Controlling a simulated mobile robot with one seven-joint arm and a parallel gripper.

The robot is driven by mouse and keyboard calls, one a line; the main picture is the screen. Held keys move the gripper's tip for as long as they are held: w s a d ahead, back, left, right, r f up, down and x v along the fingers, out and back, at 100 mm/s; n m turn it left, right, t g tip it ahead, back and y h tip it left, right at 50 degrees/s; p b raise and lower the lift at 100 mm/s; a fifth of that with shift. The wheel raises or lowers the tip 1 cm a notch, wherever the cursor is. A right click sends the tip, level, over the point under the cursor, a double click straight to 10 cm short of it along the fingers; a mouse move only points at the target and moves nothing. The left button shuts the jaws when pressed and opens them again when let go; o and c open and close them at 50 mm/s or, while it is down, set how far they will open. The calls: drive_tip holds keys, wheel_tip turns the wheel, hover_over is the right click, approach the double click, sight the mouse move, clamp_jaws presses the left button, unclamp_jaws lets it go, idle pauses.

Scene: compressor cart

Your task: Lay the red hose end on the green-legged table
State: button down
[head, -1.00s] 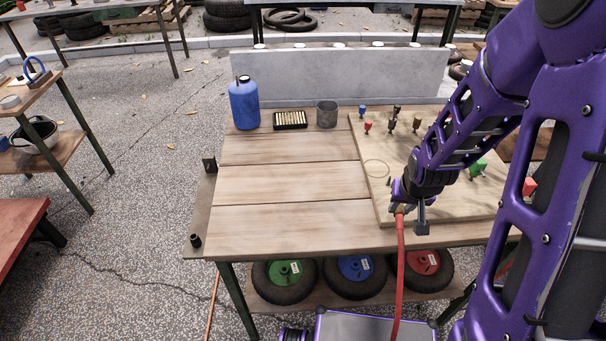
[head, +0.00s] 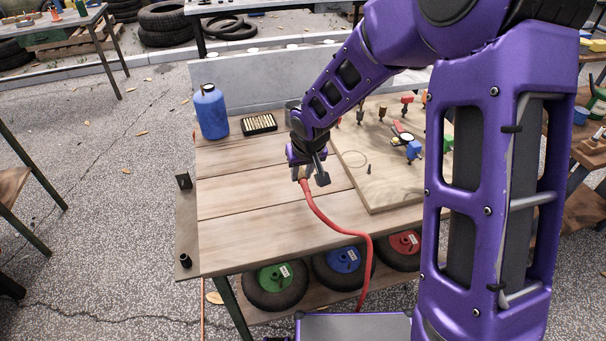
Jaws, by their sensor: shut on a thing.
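The red hose (head: 327,219) hangs from my gripper (head: 301,176) and runs down past the table's front edge. My gripper is shut on the hose's end and holds it over the plank top of the green-legged table (head: 235,235), left of the pale board. Whether the end touches the planks I cannot tell. A dark green table leg (head: 230,305) shows at the front left. My arm hides part of the board and the table's right side.
A blue bottle (head: 211,112) and a black tray of small pieces (head: 259,124) stand at the back left. The pale board (head: 385,188) holds several small fittings. Wheels with green (head: 277,276), blue and red hubs lie on the lower shelf. The front-left planks are clear.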

sight(301, 201)
drive_tip(key=shift+f+b, duration=3.3)
drive_tip(key=shift+f, duration=0.95)
drive_tip(key=c, duration=0.6)
unclamp_jaws()
drive_tip(key=shift+r, duration=0.1)
drive_tip(key=p+v, duration=0.6)
drive_tip(key=v, duration=1.1)
drive_tip(key=shift+s+r, duration=0.1)
drive_tip(key=shift+s, duration=0.05)
